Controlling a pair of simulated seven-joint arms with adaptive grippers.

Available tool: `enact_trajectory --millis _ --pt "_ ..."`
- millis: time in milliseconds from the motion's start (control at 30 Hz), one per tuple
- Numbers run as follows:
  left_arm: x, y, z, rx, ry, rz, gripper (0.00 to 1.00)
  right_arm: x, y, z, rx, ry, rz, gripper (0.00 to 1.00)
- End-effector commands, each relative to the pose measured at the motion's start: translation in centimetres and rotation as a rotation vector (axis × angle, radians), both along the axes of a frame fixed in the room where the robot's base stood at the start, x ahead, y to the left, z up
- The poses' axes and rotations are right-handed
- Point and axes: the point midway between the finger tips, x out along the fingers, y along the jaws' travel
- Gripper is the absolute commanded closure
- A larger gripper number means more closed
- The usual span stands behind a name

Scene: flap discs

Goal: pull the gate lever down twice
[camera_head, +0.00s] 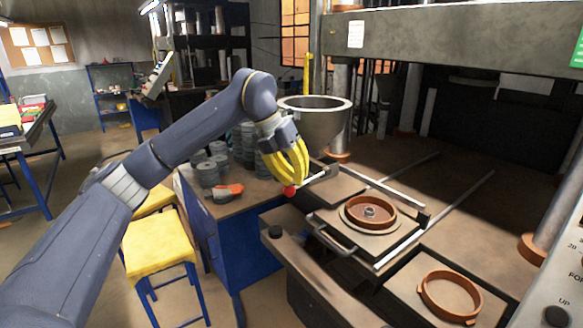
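The gate lever is a light metal rod (318,179) with a red ball knob (290,191) at its near left end. It sits below the grey hopper (320,122), beside the press bed. My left gripper (298,181) has yellow fingers pointing down at the lever, with the fingertips right above or against the red knob. The fingers cover part of the knob end, and I cannot tell whether they close on it. My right gripper is out of view.
A round brown mould (381,223) sits on a handled plate right of the lever; another brown ring (431,287) lies nearer. Grey disc stacks (209,175) and an orange-and-grey tool (228,191) are on the left bench. A yellow-topped stool (157,242) stands below.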

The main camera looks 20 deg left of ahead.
Motion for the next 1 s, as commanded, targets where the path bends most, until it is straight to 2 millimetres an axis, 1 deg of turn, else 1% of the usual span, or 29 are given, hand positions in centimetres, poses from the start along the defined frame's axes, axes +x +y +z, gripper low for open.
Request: enact_trajectory --millis 1000 --pt "-0.25 0.17 -1.05 0.000 0.002 -0.001 1.00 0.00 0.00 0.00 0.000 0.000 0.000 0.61"
